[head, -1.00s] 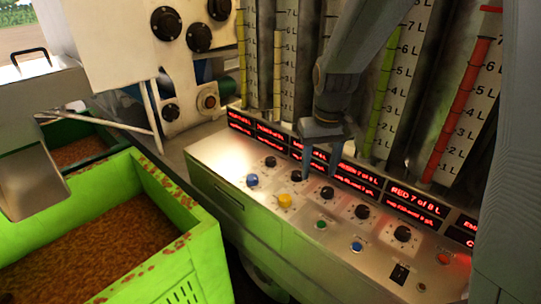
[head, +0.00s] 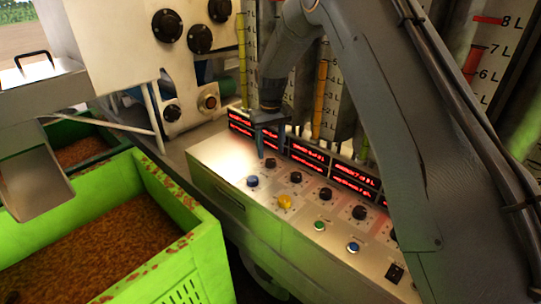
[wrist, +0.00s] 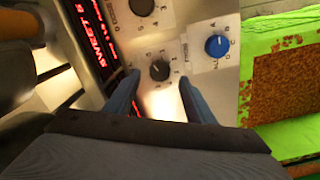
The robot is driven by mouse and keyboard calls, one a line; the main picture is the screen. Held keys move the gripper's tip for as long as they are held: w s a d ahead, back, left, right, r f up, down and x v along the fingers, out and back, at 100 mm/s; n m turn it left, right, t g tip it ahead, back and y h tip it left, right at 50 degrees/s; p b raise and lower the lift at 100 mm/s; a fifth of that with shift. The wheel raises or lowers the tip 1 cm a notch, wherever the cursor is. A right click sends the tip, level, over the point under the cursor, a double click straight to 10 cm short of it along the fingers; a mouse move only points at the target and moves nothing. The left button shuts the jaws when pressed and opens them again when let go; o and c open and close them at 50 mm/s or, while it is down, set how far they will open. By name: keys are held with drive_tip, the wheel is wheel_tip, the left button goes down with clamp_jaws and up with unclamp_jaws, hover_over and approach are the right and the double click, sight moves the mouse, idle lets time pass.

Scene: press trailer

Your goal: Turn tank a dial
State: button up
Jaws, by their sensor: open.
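A row of black dials runs along the metal control panel. The leftmost black dial (head: 270,163) sits just below my gripper (head: 270,152) in the head view. In the wrist view this black dial (wrist: 159,70) shows between the two blue-grey fingertips of my gripper (wrist: 160,79). The fingers are open and hold nothing; I cannot tell whether they touch the dial. Another black dial (wrist: 142,6) shows at the top of the wrist view. I cannot read a label that says which dial is tank A.
Red-lit displays (head: 310,154) stand behind the dials. A green crate (head: 205,250) with brown contents is at left. My arm covers the panel's right part.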

sight(271, 161)
drive_tip(key=shift+f+p, duration=0.55)
drive_tip(key=shift+f, duration=1.45)
drive_tip(key=shift+c, duration=0.5)
drive_tip(key=c, duration=1)
